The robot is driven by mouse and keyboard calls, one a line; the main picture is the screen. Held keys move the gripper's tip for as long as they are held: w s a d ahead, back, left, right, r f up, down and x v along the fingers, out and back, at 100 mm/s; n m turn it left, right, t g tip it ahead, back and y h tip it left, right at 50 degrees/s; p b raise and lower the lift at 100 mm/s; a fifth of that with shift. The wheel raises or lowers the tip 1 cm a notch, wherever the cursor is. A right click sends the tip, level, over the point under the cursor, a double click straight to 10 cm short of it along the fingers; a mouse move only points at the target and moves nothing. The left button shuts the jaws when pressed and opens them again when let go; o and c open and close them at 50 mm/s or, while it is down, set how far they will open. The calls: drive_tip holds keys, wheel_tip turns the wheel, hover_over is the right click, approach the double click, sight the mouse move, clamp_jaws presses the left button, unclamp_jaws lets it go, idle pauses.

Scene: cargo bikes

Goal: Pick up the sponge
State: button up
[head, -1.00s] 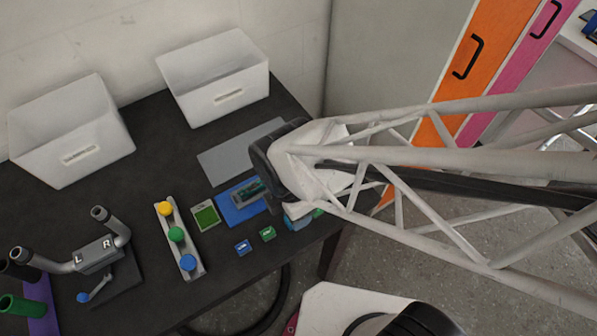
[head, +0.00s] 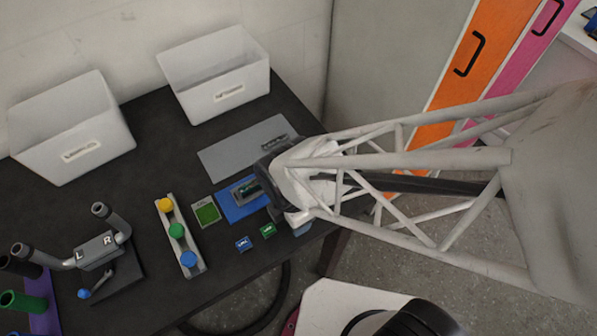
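My gripper (head: 274,188) hangs over the right part of the dark table, seen from above and behind. Its dark body hides its fingertips, so I cannot see whether it is open or shut or holds anything. No thing in view is clearly a sponge. A pale item (head: 299,218) with a bluish part below it (head: 302,229) shows partly from under my gripper at the table's right edge; I cannot tell what it is. A flat green square with a pale border (head: 207,213) lies left of the blue mat (head: 232,210).
A grey device (head: 246,190) lies on the blue mat, beside a grey mat (head: 225,157). Small blue (head: 243,243) and green (head: 267,230) boxes lie in front. A three-button strip (head: 178,235), a handle device (head: 98,250) and two white bins (head: 75,135) (head: 215,80) stand leftward and behind.

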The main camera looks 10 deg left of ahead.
drive_tip(key=c, duration=1)
drive_tip(key=shift+r, duration=0.1)
drive_tip(key=shift+r, duration=0.85)
drive_tip(key=shift+s+d+r, duration=0.15)
drive_tip(key=shift+r, duration=0.75)
drive_tip(key=s+d+r, duration=0.1)
drive_tip(key=s+d, duration=0.9)
drive_tip(key=d, duration=0.1)
drive_tip(key=shift+s+r, duration=0.15)
drive_tip(key=shift+s, duration=0.1)
drive_tip(key=shift+d, duration=0.2)
